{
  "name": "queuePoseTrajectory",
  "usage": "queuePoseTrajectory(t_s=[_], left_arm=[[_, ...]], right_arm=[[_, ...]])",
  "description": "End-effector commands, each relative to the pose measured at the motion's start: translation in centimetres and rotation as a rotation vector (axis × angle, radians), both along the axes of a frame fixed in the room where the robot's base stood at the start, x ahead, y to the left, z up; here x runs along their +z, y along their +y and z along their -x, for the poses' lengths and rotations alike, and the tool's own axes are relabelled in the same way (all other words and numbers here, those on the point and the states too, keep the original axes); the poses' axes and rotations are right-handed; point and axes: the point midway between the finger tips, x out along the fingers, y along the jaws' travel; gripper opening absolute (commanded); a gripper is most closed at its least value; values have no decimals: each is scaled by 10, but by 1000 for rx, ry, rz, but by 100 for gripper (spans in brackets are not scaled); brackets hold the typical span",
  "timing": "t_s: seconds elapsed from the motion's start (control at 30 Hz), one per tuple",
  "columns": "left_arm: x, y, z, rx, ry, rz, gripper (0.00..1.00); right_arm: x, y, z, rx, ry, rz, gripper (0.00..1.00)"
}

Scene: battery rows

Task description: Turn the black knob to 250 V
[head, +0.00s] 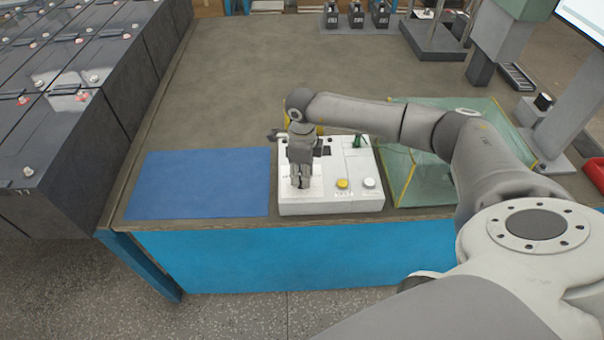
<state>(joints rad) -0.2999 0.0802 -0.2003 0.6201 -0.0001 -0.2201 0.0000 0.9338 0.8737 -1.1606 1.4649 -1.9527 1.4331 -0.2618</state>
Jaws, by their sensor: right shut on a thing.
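The white tester box (330,208) sits near the front edge of the bench. My right gripper (300,184) points down over the left part of its top face, with its fingers shut. The black knob is not visible; the gripper covers the place where its fingers end, so the knob's setting and scale cannot be read. A yellow button (342,184) and a pale round button (369,183) show on the box to the right of the gripper. A dark display (323,148) is partly hidden behind the gripper. My left gripper is not in view.
A blue mat (200,184) lies left of the box. A greenish transparent case (425,182) with yellow edges stands close on its right, under my right arm. Rows of dark batteries (70,140) stand at the left. The bench behind the mat is clear.

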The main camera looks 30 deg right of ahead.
Motion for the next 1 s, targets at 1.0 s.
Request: queuePoseTrajectory(t_s=[1.0], left_arm=[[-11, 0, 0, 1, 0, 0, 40]], right_arm=[[1, 0, -1, -730, -2, 1, 4]])
